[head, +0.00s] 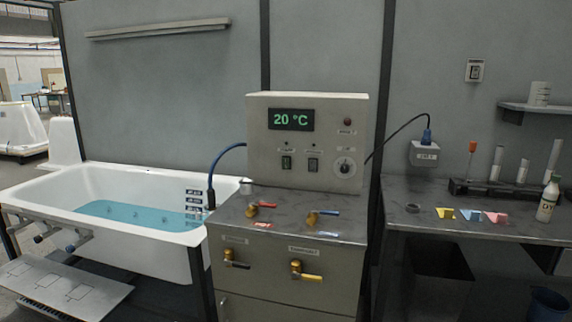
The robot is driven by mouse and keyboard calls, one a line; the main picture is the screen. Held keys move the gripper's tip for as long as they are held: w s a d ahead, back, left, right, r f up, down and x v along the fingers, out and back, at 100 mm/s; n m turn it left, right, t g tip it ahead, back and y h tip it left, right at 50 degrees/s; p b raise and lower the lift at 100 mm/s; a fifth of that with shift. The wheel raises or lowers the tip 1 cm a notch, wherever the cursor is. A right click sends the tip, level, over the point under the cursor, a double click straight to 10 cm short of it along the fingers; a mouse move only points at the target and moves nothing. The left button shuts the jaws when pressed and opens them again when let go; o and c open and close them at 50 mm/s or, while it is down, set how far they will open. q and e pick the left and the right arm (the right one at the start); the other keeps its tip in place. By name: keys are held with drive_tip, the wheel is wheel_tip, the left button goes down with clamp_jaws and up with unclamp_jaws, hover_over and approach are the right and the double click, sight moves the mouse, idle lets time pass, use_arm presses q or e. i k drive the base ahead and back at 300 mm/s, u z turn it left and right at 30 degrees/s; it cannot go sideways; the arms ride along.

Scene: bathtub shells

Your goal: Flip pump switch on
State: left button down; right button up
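A grey control box (255,140) stands on the metal cabinet, with a green display (291,120) reading 20 °C. Below the display are two small dark switches, a left switch (286,162) and a right switch (313,164). Each has a small label above it, too small to read surely, so I cannot tell for certain which one is the pump switch. Their on or off positions are also too small to tell. A round dial (345,167) and a dark red lamp (347,122) sit to their right. Neither of my grippers is in view.
A white bathtub (130,254) with blue water stands left of the cabinet (240,292). The cabinet carries red-handled (262,205) and blue-handled (322,214) valves on top and two more on its front. A bench (480,228) with coloured pieces and a bottle (548,200) stands right.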

sight(285, 162)
drive_tip(key=z, duration=0.8)
drive_tip(key=i, duration=1.6)
drive_tip(key=u, duration=0.55)
